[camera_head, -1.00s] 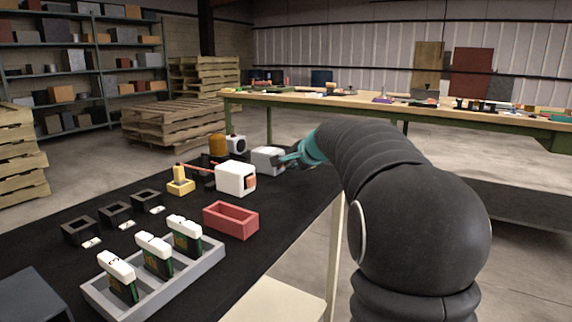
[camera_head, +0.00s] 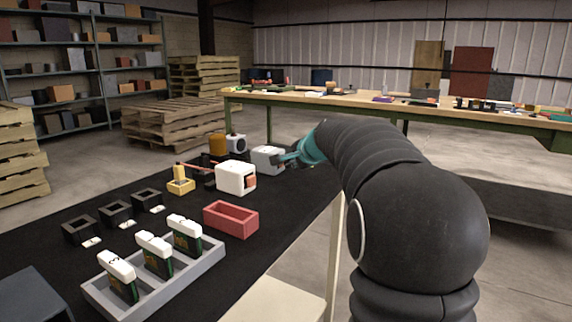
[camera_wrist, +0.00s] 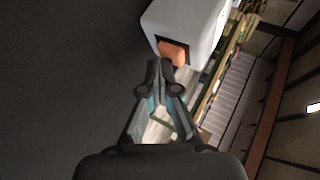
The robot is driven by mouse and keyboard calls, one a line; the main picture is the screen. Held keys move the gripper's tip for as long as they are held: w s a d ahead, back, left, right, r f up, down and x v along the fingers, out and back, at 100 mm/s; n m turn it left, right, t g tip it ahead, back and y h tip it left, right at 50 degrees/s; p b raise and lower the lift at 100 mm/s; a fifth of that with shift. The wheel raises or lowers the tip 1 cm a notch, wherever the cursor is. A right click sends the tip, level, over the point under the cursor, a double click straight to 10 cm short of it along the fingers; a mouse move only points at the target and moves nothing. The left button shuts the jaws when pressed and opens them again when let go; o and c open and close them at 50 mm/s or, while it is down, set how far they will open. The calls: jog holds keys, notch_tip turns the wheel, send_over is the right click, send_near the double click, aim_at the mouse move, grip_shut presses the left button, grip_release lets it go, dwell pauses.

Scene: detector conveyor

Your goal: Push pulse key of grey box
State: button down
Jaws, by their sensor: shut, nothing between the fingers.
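The grey box (camera_head: 266,158) stands near the far right edge of the black-topped table in the head view. In the wrist view the box (camera_wrist: 192,22) is at the top, pale grey, with an orange key (camera_wrist: 172,52) in a dark recess on the face towards me. My gripper (camera_head: 284,158) is at the box's right side in the head view and hides that face. In the wrist view my gripper (camera_wrist: 160,72) is shut and empty, its fingertips right by the key's lower edge. I cannot tell whether they touch it.
A white box (camera_head: 234,177) with an orange key stands nearer. A yellow lever device (camera_head: 180,186), a red tray (camera_head: 231,224) and a grey rack (camera_head: 205,262) with several white-topped modules are also on the table. The tabletop right of the red tray is clear.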

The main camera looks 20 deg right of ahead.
aim_at(304, 179)
jog(key=shift+s+d+b, duration=0.55)
jog(key=shift+s+d, duration=0.1)
jog(key=shift+s, duration=0.15)
jog(key=shift+s+d+f+b, duration=0.15)
jog(key=shift+s+d+b, duration=0.45)
jog(key=shift+s, duration=0.1)
jog(key=shift+s+d+b, duration=0.55)
jog(key=shift+s+d, duration=0.45)
jog(key=shift+s, duration=0.25)
